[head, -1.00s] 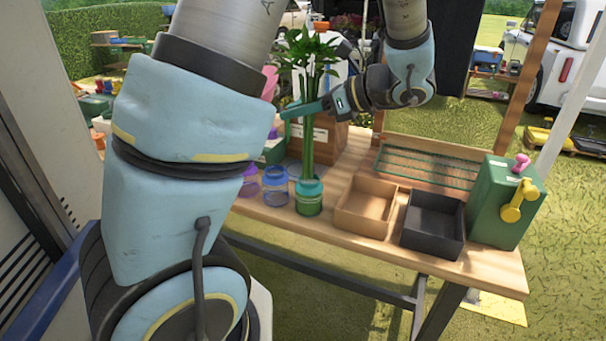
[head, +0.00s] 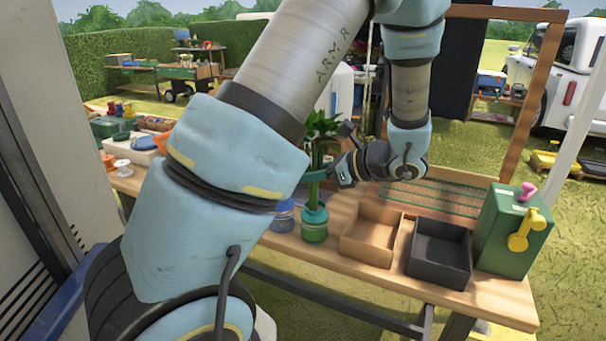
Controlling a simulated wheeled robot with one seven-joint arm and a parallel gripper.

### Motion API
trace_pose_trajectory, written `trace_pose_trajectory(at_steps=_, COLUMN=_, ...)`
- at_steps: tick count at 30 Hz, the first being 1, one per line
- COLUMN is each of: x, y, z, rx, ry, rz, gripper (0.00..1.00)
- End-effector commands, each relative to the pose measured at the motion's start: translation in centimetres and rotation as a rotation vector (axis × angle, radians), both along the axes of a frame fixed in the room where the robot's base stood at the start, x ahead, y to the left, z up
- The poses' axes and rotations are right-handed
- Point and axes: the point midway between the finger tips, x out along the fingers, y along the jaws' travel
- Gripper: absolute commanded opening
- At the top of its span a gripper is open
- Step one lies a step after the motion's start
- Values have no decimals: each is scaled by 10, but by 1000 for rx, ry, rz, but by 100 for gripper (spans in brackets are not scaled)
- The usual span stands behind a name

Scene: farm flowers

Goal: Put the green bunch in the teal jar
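The green bunch (head: 322,132) is upright, with leafy tops and pale green stems. Its stems run down to the mouth of the teal jar (head: 314,226), and their lower ends seem to be inside it. The jar stands on the table, with a teal rim and a greenish glass body. My gripper (head: 316,175) comes in from the right, its teal fingers closed across the stems a little above the jar. My arm hides part of the table to the left.
A blue jar (head: 284,216) stands just left of the teal jar, partly hidden by my arm. A tan open box (head: 369,240), a black open box (head: 440,255) and a green box (head: 512,230) stand to the right on the wooden table.

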Motion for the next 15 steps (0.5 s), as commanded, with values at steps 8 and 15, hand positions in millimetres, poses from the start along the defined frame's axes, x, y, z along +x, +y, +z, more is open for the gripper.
trace_pose_trajectory(at_steps=8, x=0, y=0, z=-1, rx=0, ry=0, rz=0, gripper=56)
trace_pose_trajectory(at_steps=15, x=0, y=0, z=-1, rx=0, ry=0, rz=0, gripper=60)
